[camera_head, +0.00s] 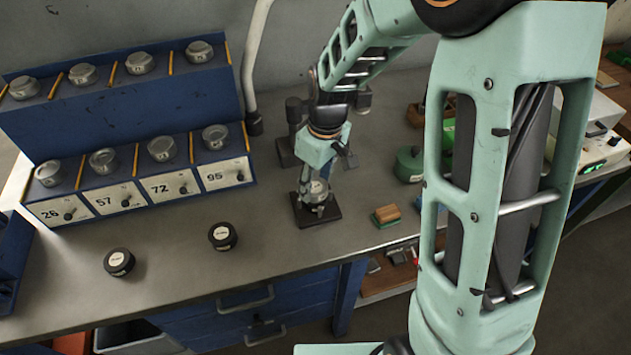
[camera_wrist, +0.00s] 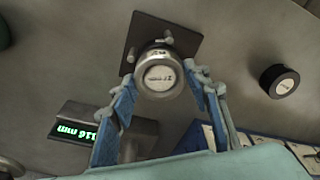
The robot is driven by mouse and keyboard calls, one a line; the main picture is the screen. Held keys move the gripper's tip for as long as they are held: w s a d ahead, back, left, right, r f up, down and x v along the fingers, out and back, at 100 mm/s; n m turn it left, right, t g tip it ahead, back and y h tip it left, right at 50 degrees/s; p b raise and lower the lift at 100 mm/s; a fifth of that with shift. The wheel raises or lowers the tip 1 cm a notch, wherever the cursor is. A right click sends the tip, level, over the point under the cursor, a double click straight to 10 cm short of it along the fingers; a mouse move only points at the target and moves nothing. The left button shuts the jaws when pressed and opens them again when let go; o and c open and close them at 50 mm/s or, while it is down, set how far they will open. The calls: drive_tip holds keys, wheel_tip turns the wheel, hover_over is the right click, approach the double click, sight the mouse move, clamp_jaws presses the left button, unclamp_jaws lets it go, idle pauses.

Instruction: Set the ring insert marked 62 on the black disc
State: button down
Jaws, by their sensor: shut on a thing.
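My gripper (camera_head: 317,197) points down over a dark square plate (camera_head: 332,214) on the bench. In the wrist view, my gripper (camera_wrist: 160,88) is shut on a round metal insert (camera_wrist: 158,74) with a pale label on top. The label is too small and blurred to read. The insert is over or on the same plate (camera_wrist: 186,44), which has small posts; I cannot tell whether it touches. Two black discs with pale labels lie on the bench, one at the left (camera_head: 119,262) and one nearer the gripper (camera_head: 222,236). One black disc also shows in the wrist view (camera_wrist: 279,80).
A blue rack (camera_head: 110,85) at the left holds several metal inserts above bins marked 26, 57, 72 and 95. A green-lit display (camera_wrist: 80,128) stands by the plate. A wood-topped block (camera_head: 386,215) and green round object (camera_head: 409,163) lie right. Bench between discs and plate is clear.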

sight(320, 189)
drive_tip(key=shift+f+b, duration=0.5)
drive_tip(key=shift+f, duration=0.05)
drive_tip(key=c, duration=1.4)
unclamp_jaws()
drive_tip(key=shift+o, duration=0.2)
wheel_tip(320, 189, up, 11)
drive_tip(key=d+p, duration=0.1)
drive_tip(key=p, duration=0.6)
drive_tip(key=shift+s+p, duration=0.3)
drive_tip(key=shift+s, duration=0.15)
